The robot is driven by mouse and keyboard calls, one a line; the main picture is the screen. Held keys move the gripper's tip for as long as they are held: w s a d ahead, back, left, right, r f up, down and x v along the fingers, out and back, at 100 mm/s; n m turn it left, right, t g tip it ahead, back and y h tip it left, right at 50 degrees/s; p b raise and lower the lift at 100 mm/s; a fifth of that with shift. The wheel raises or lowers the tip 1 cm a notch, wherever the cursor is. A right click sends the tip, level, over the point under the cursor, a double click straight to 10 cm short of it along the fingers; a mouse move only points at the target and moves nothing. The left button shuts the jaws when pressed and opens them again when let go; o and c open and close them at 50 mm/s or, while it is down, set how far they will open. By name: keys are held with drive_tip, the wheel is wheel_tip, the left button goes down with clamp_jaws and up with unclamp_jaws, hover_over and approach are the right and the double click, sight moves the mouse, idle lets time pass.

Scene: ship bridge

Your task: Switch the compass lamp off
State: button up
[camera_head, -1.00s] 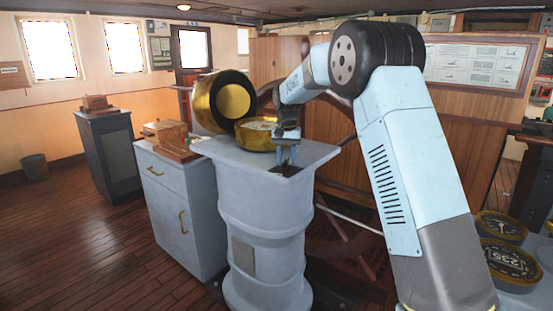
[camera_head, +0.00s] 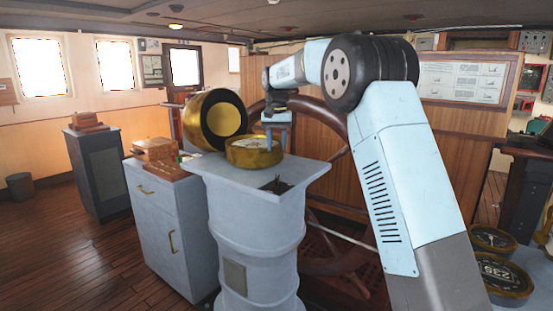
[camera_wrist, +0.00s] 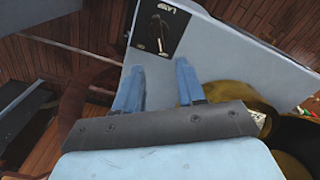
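The lamp switch panel (camera_wrist: 157,29) is a small black plate with a "LAMP" label and a thin lever, set in the pedestal top (camera_wrist: 205,50). It also shows as a dark patch on the pedestal in the head view (camera_head: 276,186). I cannot tell whether the lever stands at on or off. The brass compass bowl (camera_head: 254,152) sits on the pedestal, with a brass hood (camera_head: 214,118) tilted behind it. My gripper (camera_head: 277,138) is above and behind the bowl, clear of the switch. Its fingers (camera_wrist: 158,78) are apart with nothing between them.
A grey cabinet (camera_head: 160,225) with a wooden box (camera_head: 155,152) stands left of the pedestal. The ship's wheel (camera_head: 335,125) is close behind it. Brass gauges (camera_head: 505,275) are at the lower right. Open floor lies at the left.

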drive_tip(key=shift+r, duration=1.05)
drive_tip(key=s+d+r+t, duration=0.1)
drive_tip(key=s+d+r, duration=0.3)
drive_tip(key=s+d, duration=0.45)
drive_tip(key=s+d+r+t, duration=0.25)
drive_tip(key=s+d, duration=0.25)
drive_tip(key=s, duration=0.7)
drive_tip(key=s+d+f, duration=0.2)
drive_tip(key=s+f, duration=0.1)
drive_tip(key=s, duration=0.5)
drive_tip(key=s+d+f+n+t, duration=0.1)
drive_tip(key=s+d+f, duration=0.1)
drive_tip(key=s, duration=0.7)
drive_tip(key=s+d+f+t, duration=0.1)
drive_tip(key=s+d+f, duration=0.2)
drive_tip(key=s+f, duration=0.2)
drive_tip(key=s, duration=0.3)
drive_tip(key=shift+s, duration=0.35)
drive_tip(key=shift+a, duration=0.1)
